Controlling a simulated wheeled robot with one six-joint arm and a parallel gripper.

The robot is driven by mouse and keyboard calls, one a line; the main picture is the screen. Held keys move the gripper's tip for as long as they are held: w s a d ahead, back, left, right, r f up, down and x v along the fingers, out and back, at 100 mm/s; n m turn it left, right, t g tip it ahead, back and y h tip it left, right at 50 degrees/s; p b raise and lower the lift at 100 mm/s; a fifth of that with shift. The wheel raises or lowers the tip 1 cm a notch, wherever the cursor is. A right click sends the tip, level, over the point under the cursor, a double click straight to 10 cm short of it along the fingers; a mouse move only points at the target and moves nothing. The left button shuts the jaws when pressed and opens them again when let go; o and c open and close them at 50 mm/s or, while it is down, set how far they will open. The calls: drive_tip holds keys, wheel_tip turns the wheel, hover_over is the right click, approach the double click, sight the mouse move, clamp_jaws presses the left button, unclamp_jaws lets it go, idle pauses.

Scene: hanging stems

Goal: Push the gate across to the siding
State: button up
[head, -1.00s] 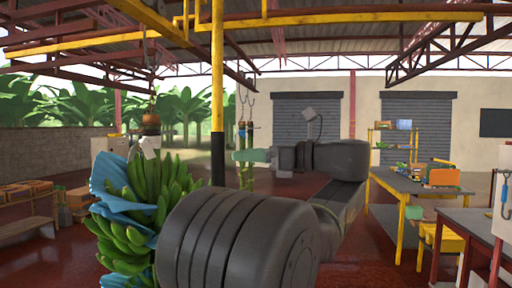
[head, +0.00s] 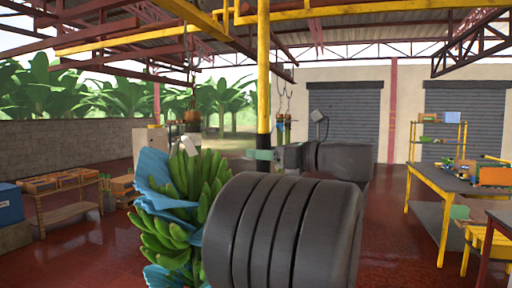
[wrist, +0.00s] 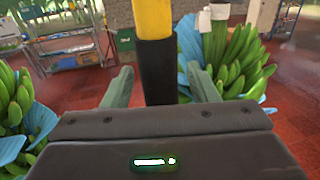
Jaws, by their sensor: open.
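The gate's yellow bar (head: 263,70) hangs from the overhead rail and ends in a black sleeve (head: 263,116). In the wrist view the yellow part (wrist: 152,18) and black sleeve (wrist: 156,70) stand upright between my two green fingers. My gripper (wrist: 160,88) is open, with a gap on each side of the sleeve. In the head view my gripper (head: 265,155) is level with the sleeve's lower part, and a green finger covers some of it. I cannot tell whether either finger touches the sleeve. The siding cannot be clearly told from the other overhead rails.
A banana bunch (head: 165,225) with blue wrapping hangs left of my arm; the wrist view shows bunches on both sides (wrist: 15,100) (wrist: 235,55). Yellow overhead rails (head: 150,32) cross above. A workbench (head: 440,182) stands at right, low racks (head: 65,195) at left. Red floor lies open between.

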drive_tip(key=shift+x, duration=1.2)
drive_tip(key=shift+c, duration=0.2)
clamp_jaws()
drive_tip(key=shift+a, duration=0.15)
